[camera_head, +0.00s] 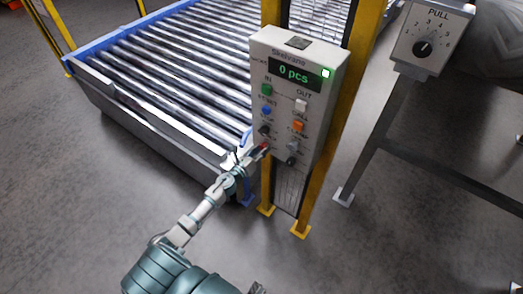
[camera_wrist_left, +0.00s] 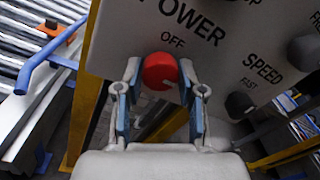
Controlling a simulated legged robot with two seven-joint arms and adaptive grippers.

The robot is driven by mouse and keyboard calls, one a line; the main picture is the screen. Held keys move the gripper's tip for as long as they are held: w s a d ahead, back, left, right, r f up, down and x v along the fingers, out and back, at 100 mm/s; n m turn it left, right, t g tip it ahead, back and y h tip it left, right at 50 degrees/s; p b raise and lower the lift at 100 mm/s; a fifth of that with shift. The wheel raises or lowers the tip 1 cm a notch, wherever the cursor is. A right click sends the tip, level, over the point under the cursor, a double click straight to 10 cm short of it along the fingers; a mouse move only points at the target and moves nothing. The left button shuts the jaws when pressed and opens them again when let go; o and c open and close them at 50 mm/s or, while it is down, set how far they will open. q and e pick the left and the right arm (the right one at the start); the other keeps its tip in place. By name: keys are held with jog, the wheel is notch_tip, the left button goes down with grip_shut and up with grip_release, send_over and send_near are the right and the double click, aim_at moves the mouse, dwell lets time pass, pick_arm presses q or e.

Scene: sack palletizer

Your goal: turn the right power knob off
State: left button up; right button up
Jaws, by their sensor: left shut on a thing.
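The red power knob (camera_wrist_left: 160,72) sits low on the control panel, beside the printed words POWER and OFF. It has a light notch on its lower right. My left gripper (camera_wrist_left: 160,80) has a finger on each side of the knob and is shut on it. In the head view, the left gripper (camera_head: 256,154) reaches the lower left of the white control panel (camera_head: 284,121), and only a bit of the red knob (camera_head: 264,147) shows past the fingers. My right gripper is not in view.
A roller conveyor (camera_head: 170,75) is at left. Another box with a black knob (camera_head: 422,49) stands at right.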

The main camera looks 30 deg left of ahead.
pick_arm(q)
jog(key=shift+f+n+t+y+p, duration=0.15)
jog(key=shift+n+p, duration=0.35)
jog(key=shift+n, duration=2.55)
jog(key=shift+n+t+y+p, duration=0.15)
jog(key=shift+n+p, duration=0.35)
jog(key=shift+n, duration=2.6)
jog(key=shift+f+n+y+p, duration=0.15)
jog(key=shift+n+p, duration=0.35)
jog(key=shift+n, duration=2.55)
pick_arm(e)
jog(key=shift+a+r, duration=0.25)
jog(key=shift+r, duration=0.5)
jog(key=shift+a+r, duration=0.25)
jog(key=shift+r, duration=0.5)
pick_arm(q)
jog(key=shift+s, duration=0.1)
jog(key=o, duration=1.1)
jog(key=shift+o, duration=0.2)
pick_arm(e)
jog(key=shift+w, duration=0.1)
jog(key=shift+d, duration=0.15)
